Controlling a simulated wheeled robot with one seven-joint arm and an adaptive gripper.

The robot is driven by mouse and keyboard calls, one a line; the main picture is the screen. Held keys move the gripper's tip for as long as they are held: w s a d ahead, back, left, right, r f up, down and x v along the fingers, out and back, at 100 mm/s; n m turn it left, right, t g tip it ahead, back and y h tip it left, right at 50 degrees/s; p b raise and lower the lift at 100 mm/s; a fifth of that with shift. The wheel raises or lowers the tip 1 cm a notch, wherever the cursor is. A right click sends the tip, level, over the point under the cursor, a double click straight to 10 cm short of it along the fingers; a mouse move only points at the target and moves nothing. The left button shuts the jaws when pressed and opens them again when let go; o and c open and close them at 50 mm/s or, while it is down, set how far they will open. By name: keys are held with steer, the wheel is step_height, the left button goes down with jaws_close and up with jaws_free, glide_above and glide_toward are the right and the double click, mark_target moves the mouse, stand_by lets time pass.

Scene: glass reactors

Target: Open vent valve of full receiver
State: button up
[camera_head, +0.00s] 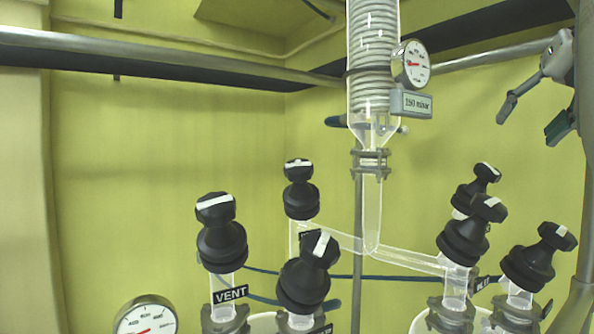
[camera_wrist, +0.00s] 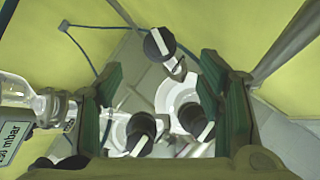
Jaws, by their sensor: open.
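In the head view, a black vent valve (camera_head: 222,235) with a white bar on its knob stands at the left, above a label reading VENT (camera_head: 230,293). Two more black valves, the back one (camera_head: 300,190) and the front one (camera_head: 308,270), stand beside it. At the right is another cluster, with valves at the back (camera_head: 480,180), middle (camera_head: 467,230) and right (camera_head: 530,258). My gripper (camera_head: 530,120) is open and empty, above the right cluster. The wrist view shows its green pads apart (camera_wrist: 162,75), with black knobs beyond them. The receivers are mostly cut off; fill levels are hidden.
A glass coil condenser (camera_head: 372,60) stands in the middle, with a gauge (camera_head: 411,64) and a 150 mbar display (camera_head: 411,103). A glass branch pipe (camera_head: 410,258) joins the clusters. A rail (camera_head: 160,53) crosses behind. Another gauge (camera_head: 147,318) is at lower left.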

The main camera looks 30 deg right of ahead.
mark_target(490, 168)
steer(key=b+x, duration=0.1)
steer(key=x, duration=1.2)
steer(key=shift+w+d+f, duration=0.1)
steer(key=shift+w+f, duration=0.15)
steer(key=shift+c, duration=0.2)
steer(key=c, duration=1.1)
